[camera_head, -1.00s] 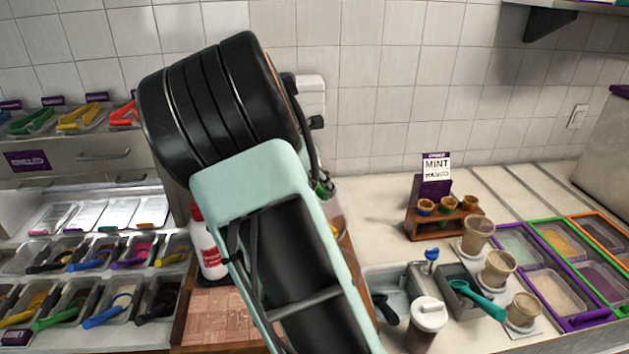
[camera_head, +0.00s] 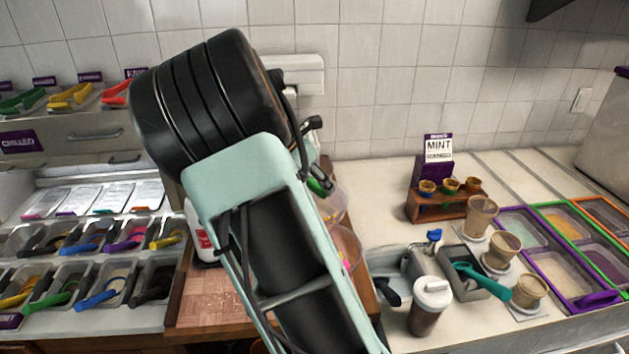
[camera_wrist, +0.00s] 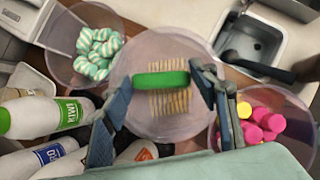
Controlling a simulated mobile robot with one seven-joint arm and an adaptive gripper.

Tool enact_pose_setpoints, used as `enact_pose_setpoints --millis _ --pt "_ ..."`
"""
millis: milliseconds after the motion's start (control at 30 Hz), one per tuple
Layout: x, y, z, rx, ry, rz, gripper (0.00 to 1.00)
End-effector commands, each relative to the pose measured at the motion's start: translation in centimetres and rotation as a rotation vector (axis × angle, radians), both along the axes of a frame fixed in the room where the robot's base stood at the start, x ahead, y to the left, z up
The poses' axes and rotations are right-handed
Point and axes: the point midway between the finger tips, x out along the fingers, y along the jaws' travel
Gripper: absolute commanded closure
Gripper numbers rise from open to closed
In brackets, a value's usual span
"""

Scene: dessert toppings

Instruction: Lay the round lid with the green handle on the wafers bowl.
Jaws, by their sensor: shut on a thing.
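My gripper (camera_wrist: 162,84) is shut on the green handle (camera_wrist: 160,79) of the round, clear lid (camera_wrist: 145,115), with one finger at each end of the handle. In the wrist view the lid lies over the wafers bowl, and pale wafer sticks (camera_wrist: 170,102) show through it. I cannot tell whether the lid touches the bowl's rim or hangs just above it. In the head view my arm hides most of this, but a bit of the green handle (camera_head: 319,187) shows beside the wrist.
A bowl of teal-and-white striped sweets (camera_wrist: 98,52) stands at the upper left of the lid, and one of pink and yellow pieces (camera_wrist: 262,120) at its right. Bottles (camera_wrist: 45,117) crowd the left side. A metal sink-like tray (camera_wrist: 250,45) lies at the upper right.

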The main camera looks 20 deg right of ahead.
Motion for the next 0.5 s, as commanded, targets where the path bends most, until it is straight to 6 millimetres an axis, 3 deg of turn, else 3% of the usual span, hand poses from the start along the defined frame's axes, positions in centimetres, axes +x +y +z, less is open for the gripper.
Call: enact_pose_setpoints --millis 500 --pt "0.04 0.02 -0.81 -0.001 -0.001 0.001 0.85"
